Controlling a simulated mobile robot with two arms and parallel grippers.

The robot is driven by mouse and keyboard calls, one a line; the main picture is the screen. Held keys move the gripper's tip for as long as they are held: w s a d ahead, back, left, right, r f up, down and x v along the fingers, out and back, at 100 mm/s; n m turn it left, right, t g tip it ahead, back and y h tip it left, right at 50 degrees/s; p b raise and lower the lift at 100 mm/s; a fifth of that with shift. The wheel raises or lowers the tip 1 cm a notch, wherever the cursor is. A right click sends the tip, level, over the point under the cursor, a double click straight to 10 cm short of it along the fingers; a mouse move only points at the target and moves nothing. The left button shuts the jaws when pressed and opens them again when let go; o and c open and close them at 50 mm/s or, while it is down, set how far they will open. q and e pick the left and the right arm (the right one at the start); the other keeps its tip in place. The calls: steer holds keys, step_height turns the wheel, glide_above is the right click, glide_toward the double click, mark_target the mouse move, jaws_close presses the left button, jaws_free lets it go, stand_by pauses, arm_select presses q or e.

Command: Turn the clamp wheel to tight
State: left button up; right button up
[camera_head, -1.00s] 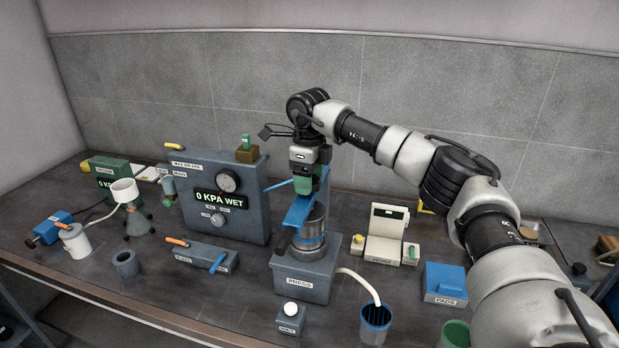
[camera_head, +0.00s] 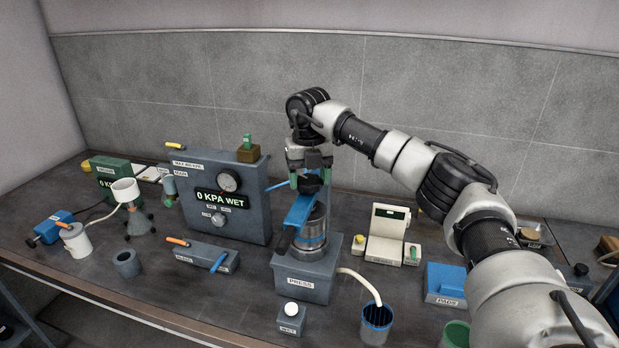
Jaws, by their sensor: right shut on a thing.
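The press (camera_head: 305,275) stands mid-bench, with a blue bar (camera_head: 299,210) across its top and a metal cylinder (camera_head: 311,237) below the bar. The dark clamp wheel (camera_head: 311,187) sits above the bar. My right gripper (camera_head: 311,180) points down over the press, with one green finger on each side of the wheel, shut on it. The arm and gripper body hide part of the wheel, and I cannot read how tight it is. My left gripper is not in view.
A grey panel (camera_head: 248,200) reading "0 KPA WET" stands left of the press. A white scale-like device (camera_head: 384,236) and a blue pads box (camera_head: 444,285) are to the right. A hose (camera_head: 362,278) runs from the press to a dark cup (camera_head: 376,324) in front.

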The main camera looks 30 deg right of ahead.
steer(key=m, duration=0.6)
steer(key=shift+w+r+m, duration=0.15)
steer(key=shift+r+m, duration=0.1)
steer(key=shift+m, duration=0.05)
steer(key=m, duration=0.6)
steer(key=shift+w, duration=0.1)
stand_by(0.3)
steer(key=o, duration=0.9)
steer(key=shift+f, duration=0.15)
steer(key=shift+a, duration=0.1)
